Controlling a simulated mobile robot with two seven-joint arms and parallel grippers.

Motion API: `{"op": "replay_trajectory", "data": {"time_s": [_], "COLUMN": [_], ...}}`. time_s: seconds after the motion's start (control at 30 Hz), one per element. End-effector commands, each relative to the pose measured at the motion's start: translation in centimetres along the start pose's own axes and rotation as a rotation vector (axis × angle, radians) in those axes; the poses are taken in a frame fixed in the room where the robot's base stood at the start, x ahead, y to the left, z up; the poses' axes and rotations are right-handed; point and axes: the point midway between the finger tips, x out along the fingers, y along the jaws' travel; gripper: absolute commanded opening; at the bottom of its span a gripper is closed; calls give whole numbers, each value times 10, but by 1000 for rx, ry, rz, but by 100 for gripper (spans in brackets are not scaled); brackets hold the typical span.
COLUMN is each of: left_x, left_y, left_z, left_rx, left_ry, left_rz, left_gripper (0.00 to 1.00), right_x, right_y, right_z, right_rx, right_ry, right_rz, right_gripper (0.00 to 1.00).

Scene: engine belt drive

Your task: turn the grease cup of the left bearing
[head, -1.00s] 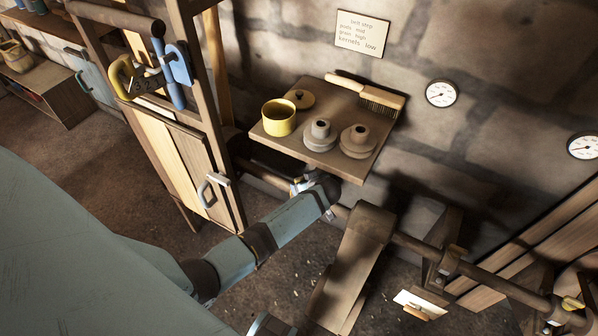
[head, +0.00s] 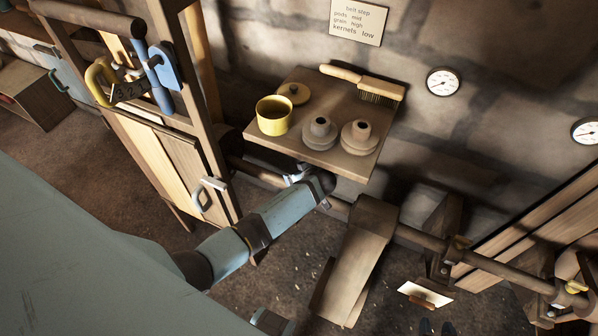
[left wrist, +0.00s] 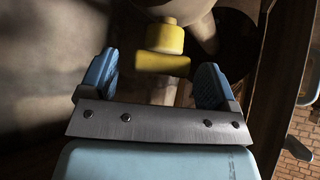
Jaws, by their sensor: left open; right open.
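In the left wrist view, a yellow grease cup (left wrist: 165,39) with a flat yellow bar below it lies ahead, roughly between the fingertips. My left gripper (left wrist: 158,76) is open, its two blue fingers apart with a gap on either side of the yellow part. I cannot tell whether they touch it. In the head view, my left gripper (head: 297,175) is mostly hidden under the shelf edge, by the shaft (head: 412,236). The left bearing is not clearly visible there.
The wooden shelf (head: 352,165) above my left gripper holds a yellow pot (head: 273,116), a brush (head: 365,84) and two grey stepped parts. A wooden cabinet (head: 165,150) stands left.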

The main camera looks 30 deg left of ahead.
Motion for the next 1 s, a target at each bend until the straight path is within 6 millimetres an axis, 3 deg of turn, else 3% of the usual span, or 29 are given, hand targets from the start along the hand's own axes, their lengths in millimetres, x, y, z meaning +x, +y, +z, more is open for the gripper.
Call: {"op": "replay_trajectory", "data": {"time_s": [0.27, 0.47, 1.0], "left_x": [0, 0, 0], "left_y": [0, 0, -2], "left_z": [0, 0, -1], "left_rx": [0, 0, 97], "left_ry": [0, 0, 0], "left_rz": [0, 0, 98], "left_gripper": [81, 35, 34], "right_x": [0, 0, -3], "right_y": [0, 1, 1], "right_z": [0, 0, -4], "right_rx": [0, 0, -2], "right_ry": [1, 0, 0], "right_rz": [1, 2, 3], "right_gripper": [43, 43, 43]}}
